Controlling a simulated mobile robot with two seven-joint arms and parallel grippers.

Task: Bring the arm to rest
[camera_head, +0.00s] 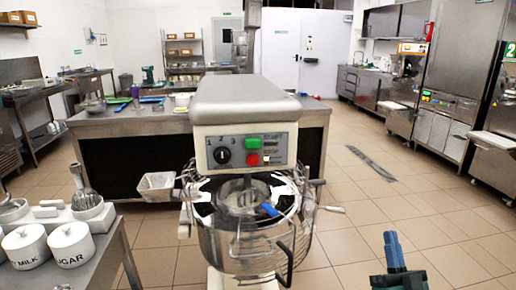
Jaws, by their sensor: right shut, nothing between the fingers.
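My right gripper (394,252) shows at the bottom edge, right of centre, with its blue fingers together and pointing up. It is shut and empty, over the tiled floor and apart from the mixer. Only its front end shows; the rest of the arm is out of the frame. My left gripper is not in view.
A large mixer (245,105) stands in the centre, with a steel bowl, a wire guard and something blue-handled at the bowl. A side table (112,262) at left holds MILK and SUGAR jars (72,244). A counter (120,122) stands behind. Floor (350,215) at right is mostly clear.

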